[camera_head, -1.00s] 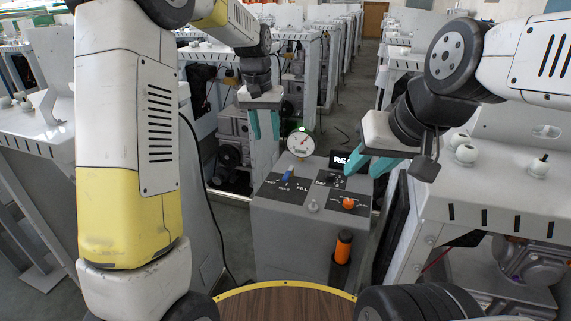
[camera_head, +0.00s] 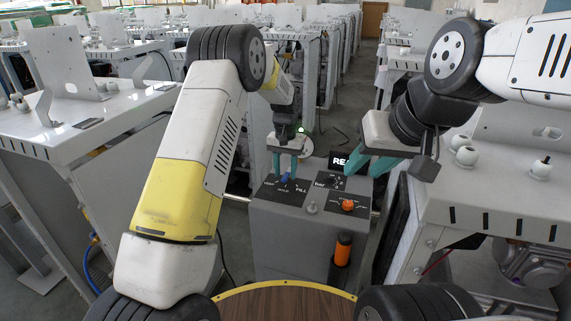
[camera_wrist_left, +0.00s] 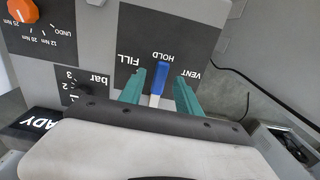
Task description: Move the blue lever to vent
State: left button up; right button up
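The blue lever (camera_head: 284,178) stands on the black plate labelled VENT, HOLD and FILL on the grey console. In the left wrist view the lever (camera_wrist_left: 160,82) has a blue tip on a pale stem and points toward HOLD, between FILL and VENT. My left gripper (camera_head: 285,168) is at the lever from above. In the left wrist view its teal fingers (camera_wrist_left: 160,77) are apart, one on each side of the lever, with a gap visible on both sides. My right gripper (camera_head: 371,165) is open and empty above the console's right side.
The console also carries an orange knob (camera_head: 347,205), a bar dial (camera_head: 334,182), a READY display (camera_head: 339,161) and an orange-and-black cylinder (camera_head: 343,248) on its front. A grey machine bench (camera_head: 480,200) stands close at right.

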pick_arm(q)
jog(key=shift+f, duration=0.25)
jog(key=shift+c, duration=0.4)
grip_shut()
jog(key=shift+r, duration=0.1)
dwell(0.8)
